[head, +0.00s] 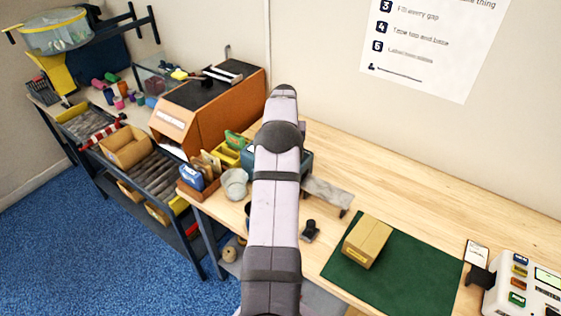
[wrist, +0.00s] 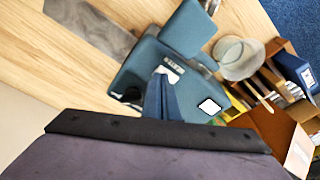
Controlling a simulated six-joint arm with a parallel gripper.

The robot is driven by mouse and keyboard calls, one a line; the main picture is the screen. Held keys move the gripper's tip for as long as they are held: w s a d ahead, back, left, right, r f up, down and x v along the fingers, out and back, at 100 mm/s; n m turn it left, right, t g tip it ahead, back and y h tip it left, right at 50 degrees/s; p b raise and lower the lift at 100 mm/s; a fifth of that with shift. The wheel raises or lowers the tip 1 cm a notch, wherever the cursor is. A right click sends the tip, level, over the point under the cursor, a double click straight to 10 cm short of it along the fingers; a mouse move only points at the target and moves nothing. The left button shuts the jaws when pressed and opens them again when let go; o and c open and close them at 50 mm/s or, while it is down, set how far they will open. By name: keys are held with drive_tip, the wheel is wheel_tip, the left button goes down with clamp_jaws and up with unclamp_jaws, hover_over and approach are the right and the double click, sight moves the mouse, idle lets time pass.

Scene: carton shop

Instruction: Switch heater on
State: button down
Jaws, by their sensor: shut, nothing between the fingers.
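A teal machine, which I take to be the heater, stands on the wooden bench. In the head view its edge (head: 306,162) shows beside my arm, which hides most of it. In the wrist view its body (wrist: 130,82) and a raised teal block (wrist: 188,28) are seen from above. A small pale marked part (wrist: 173,66) and a white square (wrist: 210,106) show on it; I cannot tell which is a switch or its position. My gripper (wrist: 162,78) has its blue fingers shut and empty over the machine, by the pale part; contact is unclear. The arm hides it in the head view.
A grey cup (head: 234,184) and a card holder (head: 192,182) stand left of the teal machine, before an orange machine (head: 232,104). A grey plate (head: 328,194) lies to its right. A carton (head: 367,241) sits on a green mat (head: 420,268). The back right bench is clear.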

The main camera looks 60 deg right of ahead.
drive_tip(key=shift+f, duration=0.45)
idle(0.3)
drive_tip(key=shift+r+p, duration=0.75)
drive_tip(key=shift+r, duration=2.8)
